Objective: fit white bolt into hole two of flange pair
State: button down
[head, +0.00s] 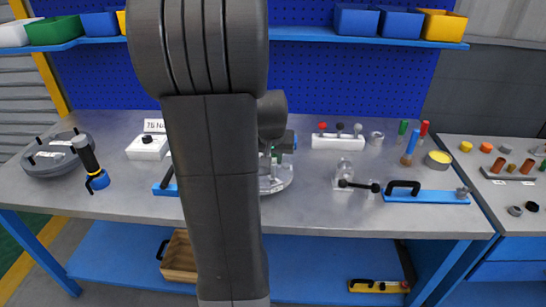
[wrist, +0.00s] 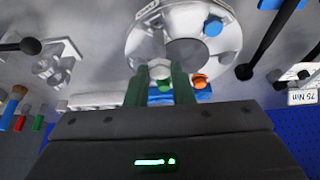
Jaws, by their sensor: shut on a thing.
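In the wrist view my gripper (wrist: 160,80) has its green fingers shut on the white bolt (wrist: 158,71). Its pale head shows between the fingertips, over the rim of the flange pair (wrist: 230,42). I cannot tell whether its shank is in a hole. The flange is a round, pale disc with a grey centre and holes around its rim. A blue bolt head (wrist: 212,27) sits on the rim, and an orange piece (wrist: 200,81) shows beside the fingers. In the head view my arm hides most of the flange (head: 278,180) and the fingers.
A white rack (head: 338,142) with coloured knobs stands at the back. A clear bracket (head: 344,170), a black-handled tool (head: 359,186) and a blue bar with a black handle (head: 430,196) lie to the right. A white box (head: 148,148) and a grey round part (head: 55,158) are left.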

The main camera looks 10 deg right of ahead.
aim_at(273, 174)
jog(key=shift+f+b, duration=2.75)
jog(key=shift+f, duration=0.6)
jog(key=c, duration=1.2)
grip_release()
jog(key=shift+o, duration=0.2)
jog(key=p+v, duration=0.1)
jog(key=v, duration=1.3)
jog(key=shift+f, duration=0.1)
jog(key=b+x, duration=0.1)
jog(key=x, duration=1.2)
jog(key=shift+w+f, duration=0.15)
jog(key=shift+f, duration=0.05)
jog(key=shift+r+p, duration=0.2)
jog(key=shift+p, duration=0.1)
